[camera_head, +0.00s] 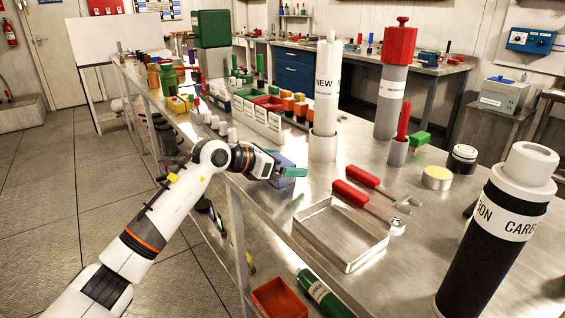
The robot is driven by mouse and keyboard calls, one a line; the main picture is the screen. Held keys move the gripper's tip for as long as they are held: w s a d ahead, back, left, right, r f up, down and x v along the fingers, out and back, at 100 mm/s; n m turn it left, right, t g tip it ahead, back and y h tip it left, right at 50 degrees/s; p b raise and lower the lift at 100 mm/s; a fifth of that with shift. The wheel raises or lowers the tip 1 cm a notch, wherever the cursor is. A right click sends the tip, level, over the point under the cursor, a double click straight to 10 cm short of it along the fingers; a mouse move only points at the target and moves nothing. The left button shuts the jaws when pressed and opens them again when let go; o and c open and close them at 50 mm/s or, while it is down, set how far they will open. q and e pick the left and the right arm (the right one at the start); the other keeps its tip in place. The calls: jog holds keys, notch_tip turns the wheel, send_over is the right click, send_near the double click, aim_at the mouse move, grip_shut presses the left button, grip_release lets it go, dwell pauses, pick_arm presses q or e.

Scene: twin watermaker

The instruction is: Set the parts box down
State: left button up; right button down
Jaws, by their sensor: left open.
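My left arm reaches in from the lower left, and its gripper (272,166) is at the near edge of the steel bench (375,165). The gripper is open. A small blue box-like thing (287,173) with a green part sits right at its fingertips, at the bench edge. The fingers and the blue thing overlap in view, so I cannot tell whether they touch. The underside of the blue thing is hard to make out. No label on it can be read. My right gripper is out of view.
Right of the gripper are an open metal tray (323,246), red-handled tools (362,188) and a white cylinder marked NEW (327,90). Small parts bins (262,112) line the bench behind it.

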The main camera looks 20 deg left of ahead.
pick_arm(q)
jog(key=shift+r, duration=0.1)
jog(key=shift+s+a+r, duration=0.1)
jog(key=shift+s+a, duration=0.15)
jog(key=shift+a, duration=0.05)
jog(key=v, duration=1)
jog(key=shift+s+a, duration=0.15)
jog(key=shift+s, duration=0.05)
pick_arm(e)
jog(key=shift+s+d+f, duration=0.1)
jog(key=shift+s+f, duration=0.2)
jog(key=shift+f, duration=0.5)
pick_arm(q)
jog(key=shift+s+a+r, duration=0.2)
jog(key=shift+s+r, duration=0.05)
jog(key=shift+s, duration=0.05)
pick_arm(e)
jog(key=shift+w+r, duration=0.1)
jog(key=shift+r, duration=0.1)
